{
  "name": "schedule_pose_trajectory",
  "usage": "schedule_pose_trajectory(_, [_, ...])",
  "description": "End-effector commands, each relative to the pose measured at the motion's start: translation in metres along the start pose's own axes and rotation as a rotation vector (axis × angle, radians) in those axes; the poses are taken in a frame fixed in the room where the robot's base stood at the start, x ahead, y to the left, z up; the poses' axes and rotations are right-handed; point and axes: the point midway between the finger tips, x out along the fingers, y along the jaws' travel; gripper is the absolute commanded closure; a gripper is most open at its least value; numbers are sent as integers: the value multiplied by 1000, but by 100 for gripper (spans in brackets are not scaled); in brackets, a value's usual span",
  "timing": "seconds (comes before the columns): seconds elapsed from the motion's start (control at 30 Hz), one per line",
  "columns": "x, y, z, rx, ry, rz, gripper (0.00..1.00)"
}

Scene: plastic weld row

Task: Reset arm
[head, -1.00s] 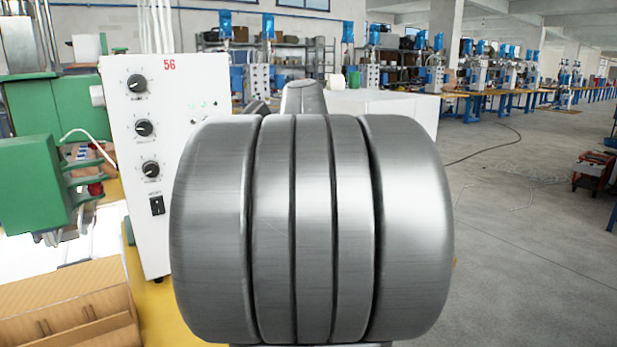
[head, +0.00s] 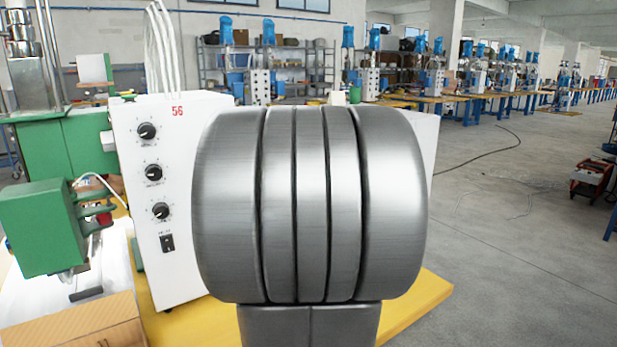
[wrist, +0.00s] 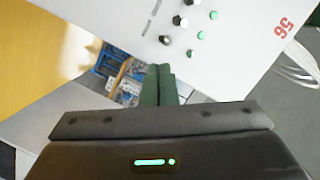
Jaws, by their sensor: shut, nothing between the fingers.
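My gripper (wrist: 158,82) shows in the wrist view as two dark fingers side by side, shut with nothing between them. Beyond the fingers, in the upper part of that view, is the white control box (wrist: 235,35) numbered 56, seen at a slant with its knobs and green lights. The head view does not show my gripper. There, my large grey arm link fills the middle and hides part of the same control box (head: 195,270), which stands upright on the yellow table (head: 425,300).
A green machine (head: 40,225) stands left of the control box, with a cardboard box (head: 85,325) in front of it. Open grey floor (head: 520,260) lies to the right, with a loose cable and a red machine (head: 592,180). Rows of workstations stand at the back.

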Motion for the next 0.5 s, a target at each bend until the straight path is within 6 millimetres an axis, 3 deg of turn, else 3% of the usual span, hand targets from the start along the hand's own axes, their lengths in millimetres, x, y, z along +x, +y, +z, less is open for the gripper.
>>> schedule_pose_trajectory(0.5, [-4,-9,-9,18,-49,73,100])
